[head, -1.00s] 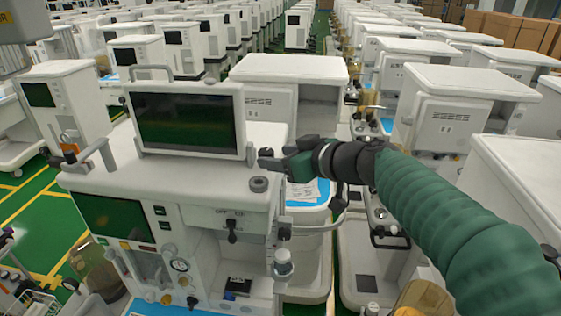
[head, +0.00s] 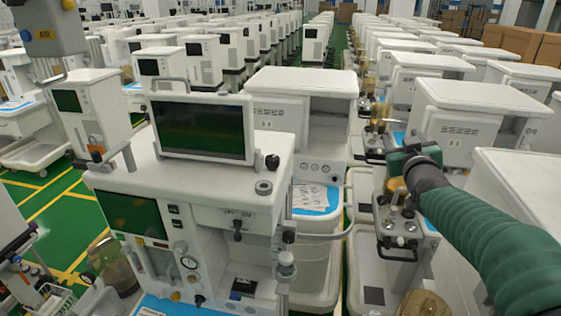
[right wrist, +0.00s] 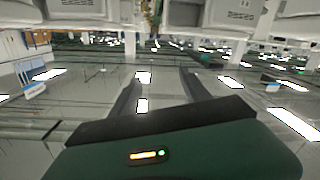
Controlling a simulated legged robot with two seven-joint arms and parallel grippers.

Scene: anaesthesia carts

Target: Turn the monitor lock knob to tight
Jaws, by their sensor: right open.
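The monitor (head: 203,128) is a flat white-framed screen standing on the white anaesthesia cart (head: 190,185) left of centre in the head view. A small black knob (head: 272,161) sits at its right edge, which looks like the lock knob; its tight or loose setting is too small to read. My right gripper (head: 370,149) is open and empty, well to the right of the knob and apart from it. In the right wrist view its two dark fingers (right wrist: 160,80) stand apart with nothing between them. My left gripper is not in view.
A round grey dial (head: 264,187) lies on the cart's top near the knob. A white cabinet cart (head: 300,85) stands behind, and another (head: 470,110) stands behind my right gripper.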

